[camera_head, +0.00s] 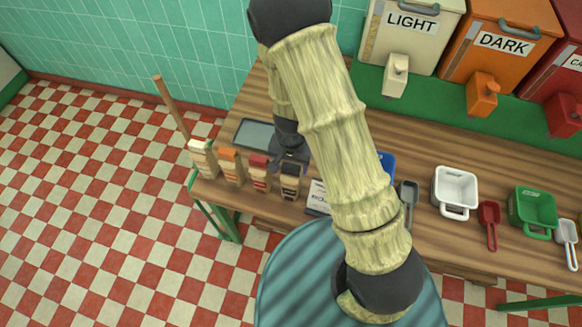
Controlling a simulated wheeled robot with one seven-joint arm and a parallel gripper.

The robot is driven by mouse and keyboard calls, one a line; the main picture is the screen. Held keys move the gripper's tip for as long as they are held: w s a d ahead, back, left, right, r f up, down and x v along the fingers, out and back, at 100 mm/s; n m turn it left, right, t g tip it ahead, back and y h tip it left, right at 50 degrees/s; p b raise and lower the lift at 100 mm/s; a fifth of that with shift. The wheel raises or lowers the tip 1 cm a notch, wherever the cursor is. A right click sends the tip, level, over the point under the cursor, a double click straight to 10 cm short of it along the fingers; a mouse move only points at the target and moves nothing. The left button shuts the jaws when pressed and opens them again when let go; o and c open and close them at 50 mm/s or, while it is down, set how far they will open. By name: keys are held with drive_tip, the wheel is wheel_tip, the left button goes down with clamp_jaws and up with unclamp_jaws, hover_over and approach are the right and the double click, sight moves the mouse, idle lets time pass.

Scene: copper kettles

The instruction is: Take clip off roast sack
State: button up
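Several small sacks stand in a row at the left end of the wooden counter: a cream one (202,160), an orange one (230,168), a red one (259,176) and a dark brown one (290,186). Their tops differ in colour, but the clips are too small to make out. My dark gripper (290,161) points down at the back of the dark sack's top, just right of the red sack. I cannot tell whether it touches the dark sack. Its fingers are too small and dark to show whether they are open or shut.
A dark flat tray (254,134) lies behind the sacks. A white card (318,198) lies right of them. White (456,186) and green (533,206) containers and several scoops stand on the right. LIGHT (410,30) and DARK (503,45) dispensers stand behind. My arm covers the counter's middle.

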sight(291, 166)
drive_tip(key=c, duration=0.7)
wheel_tip(291, 166, up, 10)
drive_tip(key=shift+p, duration=0.35)
